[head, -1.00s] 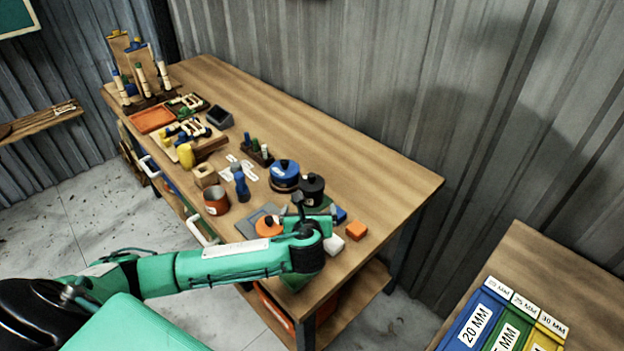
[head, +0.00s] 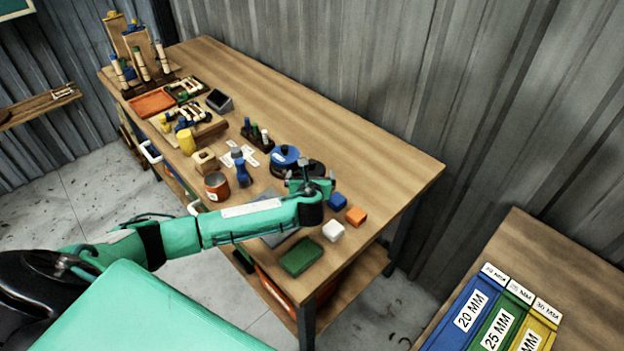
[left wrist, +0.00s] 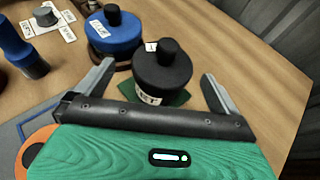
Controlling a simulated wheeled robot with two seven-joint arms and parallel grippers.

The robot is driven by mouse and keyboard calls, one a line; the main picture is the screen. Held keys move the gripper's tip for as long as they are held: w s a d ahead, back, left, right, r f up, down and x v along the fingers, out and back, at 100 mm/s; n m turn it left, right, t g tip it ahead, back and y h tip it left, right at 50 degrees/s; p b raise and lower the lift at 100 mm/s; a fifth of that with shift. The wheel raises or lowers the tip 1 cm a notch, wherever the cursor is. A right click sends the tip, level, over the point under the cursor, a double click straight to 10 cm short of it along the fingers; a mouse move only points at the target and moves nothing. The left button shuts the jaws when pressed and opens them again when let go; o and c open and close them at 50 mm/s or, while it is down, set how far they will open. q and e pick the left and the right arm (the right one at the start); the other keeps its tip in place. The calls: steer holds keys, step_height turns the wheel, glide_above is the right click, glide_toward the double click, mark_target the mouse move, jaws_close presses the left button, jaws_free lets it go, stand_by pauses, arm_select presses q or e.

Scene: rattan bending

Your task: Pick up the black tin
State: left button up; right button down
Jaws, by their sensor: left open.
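The black tin (left wrist: 162,82) has a round black knob lid and a white label. It stands upright on a dark green patch in the left wrist view. In the head view the black tin (head: 316,168) is mostly hidden behind my gripper. My left gripper (head: 308,184) is open. In the left wrist view its two fingers reach toward the tin, one to each side, with gaps between them and it. The tin's lower part shows just beyond the gripper's dark front edge. My right gripper is not in view.
A blue tin (left wrist: 117,32) stands close to the left of the black tin. An orange round thing (left wrist: 32,155) is partly under the gripper.

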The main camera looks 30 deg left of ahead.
mark_target(312, 171)
arm_select(q)
steer(key=x, duration=0.3)
steer(key=shift+w+d+f+p, duration=0.15)
steer(key=shift+f+p, duration=0.1)
steer(key=shift+p, duration=0.15)
steer(key=shift+w+f, duration=0.25)
steer(key=shift+w, duration=0.05)
steer(key=c, duration=1.1)
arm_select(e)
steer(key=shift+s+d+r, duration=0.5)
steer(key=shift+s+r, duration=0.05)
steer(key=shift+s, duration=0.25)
